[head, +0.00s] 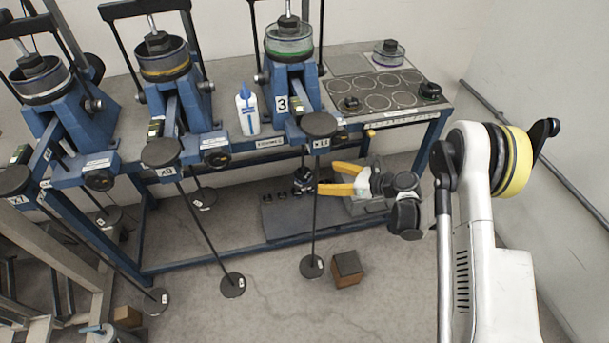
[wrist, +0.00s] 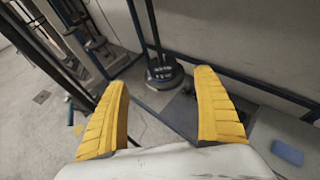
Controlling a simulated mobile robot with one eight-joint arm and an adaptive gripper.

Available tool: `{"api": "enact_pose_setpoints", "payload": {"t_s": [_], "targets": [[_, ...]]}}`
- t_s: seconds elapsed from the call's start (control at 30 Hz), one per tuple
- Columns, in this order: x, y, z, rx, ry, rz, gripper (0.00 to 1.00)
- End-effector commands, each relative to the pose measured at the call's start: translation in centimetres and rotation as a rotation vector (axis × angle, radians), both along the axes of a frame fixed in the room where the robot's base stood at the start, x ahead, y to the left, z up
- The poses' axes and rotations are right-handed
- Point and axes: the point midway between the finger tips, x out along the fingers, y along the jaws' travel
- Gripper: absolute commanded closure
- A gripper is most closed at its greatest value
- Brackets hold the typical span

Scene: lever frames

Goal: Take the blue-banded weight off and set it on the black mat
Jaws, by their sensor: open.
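My gripper (head: 328,178) has two yellow fingers spread apart with nothing between them; they also show in the wrist view (wrist: 162,84). A dark weight stack (head: 303,183) with pale labels is just left of the fingertips in the head view. In the wrist view, a dark round stack (wrist: 164,76) at the foot of upright rods is beyond the gap between the fingers. I cannot clearly make out a blue band on it. A dark mat (head: 279,219) lies on the low shelf, with small dark pieces on it. A dark flat patch, probably this mat (wrist: 182,112), shows behind the right finger.
Three blue lever frames (head: 290,75) stand on the bench. Long hanger rods with round feet (head: 311,267) come down in front. A brown box (head: 347,268) sits on the floor. A blue block (wrist: 287,152) lies at right in the wrist view.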

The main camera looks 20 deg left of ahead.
Motion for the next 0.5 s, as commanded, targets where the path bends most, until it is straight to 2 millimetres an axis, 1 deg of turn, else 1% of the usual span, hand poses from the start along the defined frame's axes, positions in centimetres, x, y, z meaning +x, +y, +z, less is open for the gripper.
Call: {"api": "enact_pose_setpoints", "payload": {"t_s": [0.3,0.5], "targets": [[1.0,4.3,-2.1,-0.001,-0.001,0.003,0.2],[1.5,5.7,-2.8,-0.001,-0.002,0.001,0.2]]}}
